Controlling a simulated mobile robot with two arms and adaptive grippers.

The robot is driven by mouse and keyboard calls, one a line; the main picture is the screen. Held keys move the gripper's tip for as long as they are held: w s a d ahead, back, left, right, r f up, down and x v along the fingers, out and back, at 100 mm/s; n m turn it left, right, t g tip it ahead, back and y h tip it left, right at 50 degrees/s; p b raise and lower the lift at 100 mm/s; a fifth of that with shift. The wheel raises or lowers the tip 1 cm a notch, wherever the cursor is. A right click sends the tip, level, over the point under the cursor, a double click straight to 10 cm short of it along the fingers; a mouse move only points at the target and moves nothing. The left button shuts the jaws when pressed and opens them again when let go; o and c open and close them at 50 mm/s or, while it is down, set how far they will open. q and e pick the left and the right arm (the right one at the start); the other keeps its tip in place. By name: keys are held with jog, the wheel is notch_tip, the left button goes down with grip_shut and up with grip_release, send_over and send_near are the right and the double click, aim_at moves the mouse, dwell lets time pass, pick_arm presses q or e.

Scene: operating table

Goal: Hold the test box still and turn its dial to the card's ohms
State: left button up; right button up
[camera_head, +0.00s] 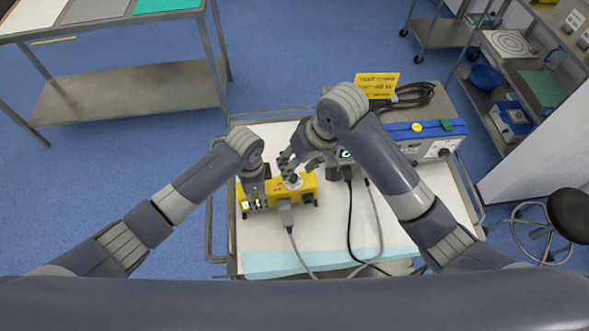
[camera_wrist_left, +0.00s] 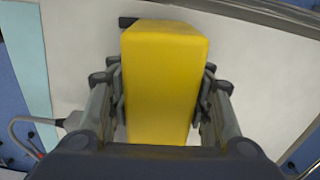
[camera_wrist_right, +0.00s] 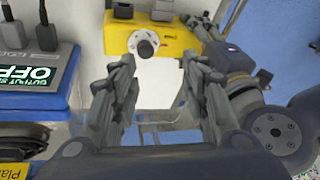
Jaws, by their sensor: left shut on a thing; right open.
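The yellow test box (camera_head: 308,188) lies on the white-covered cart; a grey cable plugs into its near side. Its round dial with a pale plate (camera_head: 292,181) also shows in the right wrist view (camera_wrist_right: 143,45); the pointer's setting is too small to read. My left gripper (camera_wrist_left: 162,82) is shut on the box, a finger along each side. My right gripper (camera_wrist_right: 157,72) is open and empty, its fingers short of the dial and apart from it. The yellow card (camera_head: 376,85) stands at the back of the cart; its writing is too small to read.
A blue-topped device (camera_head: 425,130) stands at the right; a screen in the right wrist view reads OUTPUT OFF (camera_wrist_right: 38,78). Black cables (camera_head: 408,95) lie coiled behind, and leads run over the cart's front. The cart's white cover (camera_head: 325,235) is mostly clear in front of the box.

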aim_at(293, 176)
notch_tip(293, 176, up, 3)
jog(key=w+a+m+g+h, duration=0.1)
jog(key=w+m+g+h, duration=0.15)
jog(key=m, duration=0.65)
jog(key=shift+t+h, duration=0.35)
jog(key=shift+h, duration=0.1)
notch_tip(293, 176, down, 12)
jog(key=shift+s+r, duration=0.1)
jog(key=shift+r, duration=0.05)
grip_shut()
